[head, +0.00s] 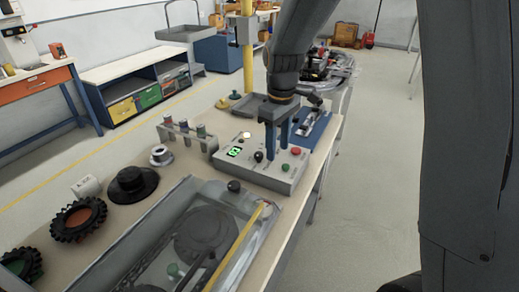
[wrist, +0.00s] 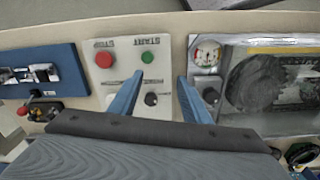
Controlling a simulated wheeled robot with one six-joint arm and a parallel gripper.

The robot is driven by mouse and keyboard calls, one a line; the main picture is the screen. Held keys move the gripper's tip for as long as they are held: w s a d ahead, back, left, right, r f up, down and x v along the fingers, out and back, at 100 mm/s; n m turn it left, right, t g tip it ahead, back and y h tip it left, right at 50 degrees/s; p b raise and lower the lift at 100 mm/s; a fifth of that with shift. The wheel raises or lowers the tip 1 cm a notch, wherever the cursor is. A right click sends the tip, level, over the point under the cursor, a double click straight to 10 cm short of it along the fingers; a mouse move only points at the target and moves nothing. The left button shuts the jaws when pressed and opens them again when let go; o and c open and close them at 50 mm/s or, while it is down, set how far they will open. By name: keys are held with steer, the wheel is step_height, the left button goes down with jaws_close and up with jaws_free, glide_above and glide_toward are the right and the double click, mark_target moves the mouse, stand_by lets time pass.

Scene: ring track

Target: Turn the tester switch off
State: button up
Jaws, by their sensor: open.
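The tester is a light grey box (head: 250,176) on the bench, with a green display (head: 234,151) that is lit. Its panel has a black knob (head: 258,156), a green button (head: 285,167) and a red button (head: 296,150). In the wrist view the red button (wrist: 104,60) is marked STOP and the green button (wrist: 148,57) START. A black knob (wrist: 151,99) lies between my fingers, with small panel lettering above it. My gripper (head: 276,147) is open and empty over the panel, pointing down; its fingers (wrist: 160,80) partly hide the panel. I cannot tell the switch's position.
A clear-lidded case (head: 185,240) stands in front of the tester; a gauge (wrist: 207,53) shows beside it in the wrist view. A blue tray (head: 312,132) lies behind the tester. A vial rack (head: 183,137) and a black disc (head: 132,187) stand left.

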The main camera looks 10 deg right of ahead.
mark_target(259, 154)
steer(key=w+a+n, duration=0.1)
steer(key=w, duration=0.1)
steer(key=w+a+n, duration=0.1)
steer(key=w+a, duration=0.1)
steer(key=w+a+n, duration=0.1)
steer(key=w, duration=0.1)
steer(key=shift+a+r+n+p, duration=0.25)
steer(key=shift+r+n+p, duration=0.05)
steer(key=shift+n+p, duration=0.1)
steer(key=shift+w+a+f, duration=0.15)
steer(key=shift+f, duration=0.05)
step_height(259, 154, down, 7)
steer(key=shift+f+p, duration=0.2)
steer(key=shift+p, duration=0.85)
steer(key=c, duration=1)
